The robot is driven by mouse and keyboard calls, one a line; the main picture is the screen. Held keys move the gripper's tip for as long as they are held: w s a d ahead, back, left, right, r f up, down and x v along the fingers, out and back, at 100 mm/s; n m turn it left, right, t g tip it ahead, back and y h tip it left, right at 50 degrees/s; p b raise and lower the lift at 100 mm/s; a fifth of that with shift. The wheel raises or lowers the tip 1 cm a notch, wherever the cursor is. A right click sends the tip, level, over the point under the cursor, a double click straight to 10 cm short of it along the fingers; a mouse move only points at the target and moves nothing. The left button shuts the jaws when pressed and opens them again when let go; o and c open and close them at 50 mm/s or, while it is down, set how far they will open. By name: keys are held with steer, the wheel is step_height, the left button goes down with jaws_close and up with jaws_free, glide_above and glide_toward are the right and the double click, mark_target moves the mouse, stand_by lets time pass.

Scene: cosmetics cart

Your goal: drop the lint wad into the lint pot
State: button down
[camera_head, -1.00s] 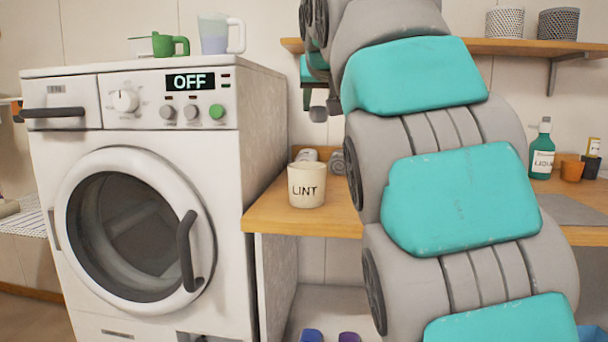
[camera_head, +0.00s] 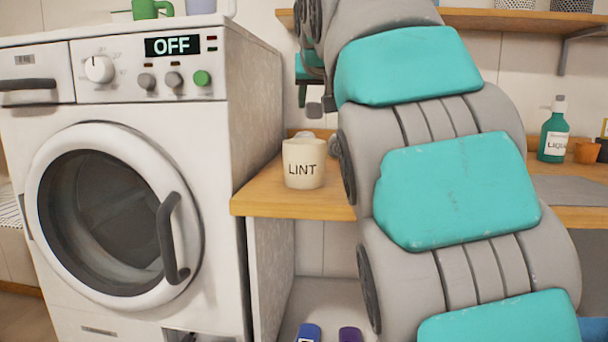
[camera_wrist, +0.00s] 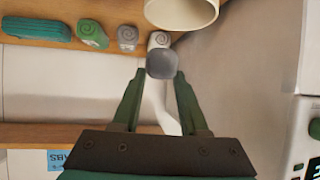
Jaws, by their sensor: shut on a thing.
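The lint pot (camera_head: 304,170) is a cream cup marked LINT, upright on the wooden counter beside the washing machine. Its rim and side also show at the top of the wrist view (camera_wrist: 180,12). My gripper (camera_wrist: 160,73) is shut on a small grey lump, the lint wad (camera_wrist: 162,64), between its fingertips. In the head view the wad (camera_head: 314,110) hangs above the pot, apart from it. In the wrist view it is just below the pot's rim in the picture. The inside of the pot is mostly hidden.
The washing machine (camera_head: 120,200), reading OFF, stands close on the left. A teal bottle (camera_head: 553,130) and an orange cup (camera_head: 587,152) are at the right.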

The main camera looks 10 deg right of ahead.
steer(key=shift+f, duration=0.15)
steer(key=shift+c, duration=1.8)
jaws_free()
steer(key=v, duration=0.7)
steer(key=shift+s, duration=0.4)
steer(key=shift+a, duration=0.1)
